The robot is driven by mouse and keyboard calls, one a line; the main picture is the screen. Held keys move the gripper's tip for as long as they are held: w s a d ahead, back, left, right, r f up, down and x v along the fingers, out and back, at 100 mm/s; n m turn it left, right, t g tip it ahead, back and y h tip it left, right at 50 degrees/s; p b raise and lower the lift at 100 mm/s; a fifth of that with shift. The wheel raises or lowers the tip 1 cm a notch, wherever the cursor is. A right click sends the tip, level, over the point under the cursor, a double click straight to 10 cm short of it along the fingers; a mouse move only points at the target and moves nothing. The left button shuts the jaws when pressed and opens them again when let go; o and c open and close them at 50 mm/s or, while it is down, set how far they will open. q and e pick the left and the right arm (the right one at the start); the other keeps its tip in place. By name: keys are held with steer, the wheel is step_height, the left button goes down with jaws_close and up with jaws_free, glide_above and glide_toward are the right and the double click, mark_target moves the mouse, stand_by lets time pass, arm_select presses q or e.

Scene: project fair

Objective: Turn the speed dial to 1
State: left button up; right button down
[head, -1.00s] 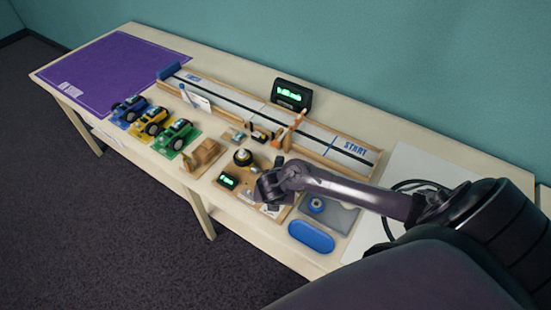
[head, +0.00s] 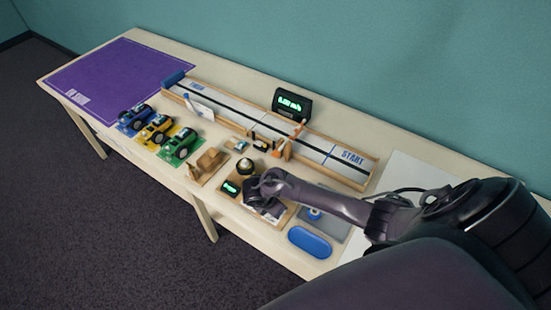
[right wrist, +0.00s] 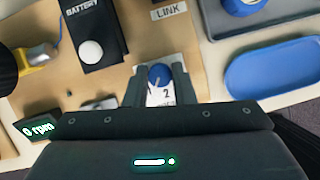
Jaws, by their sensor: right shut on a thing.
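The speed dial (right wrist: 159,73) is a small blue knob on a white plate in the right wrist view. A printed "2" shows beside it; the other marks are mostly hidden, and I cannot tell exactly where its pointer stands. My right gripper (right wrist: 158,85) is shut on the dial, one finger on each side. In the head view my right gripper (head: 262,199) is over the right part of the wooden control board and hides the dial. A small display (right wrist: 38,129) on the board reads 0 rpm. My left gripper is in neither view.
A black battery box (right wrist: 92,35) and a LINK label (right wrist: 168,11) are close to the dial. A blue tray (head: 310,242) lies right of the board. Three toy cars, including a green one (head: 180,145), stand to the left. The track (head: 270,125) runs behind.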

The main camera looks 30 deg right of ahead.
steer(key=shift+m+g+p, duration=0.4)
steer(key=shift+m, duration=0.7)
steer(key=c, duration=1.2)
jaws_free()
steer(key=shift+w, duration=0.1)
steer(key=shift+a, duration=0.1)
steer(key=v, duration=0.7)
steer(key=shift+r+p, duration=0.3)
steer(key=shift+r, duration=0.1)
steer(key=shift+a+f, duration=0.1)
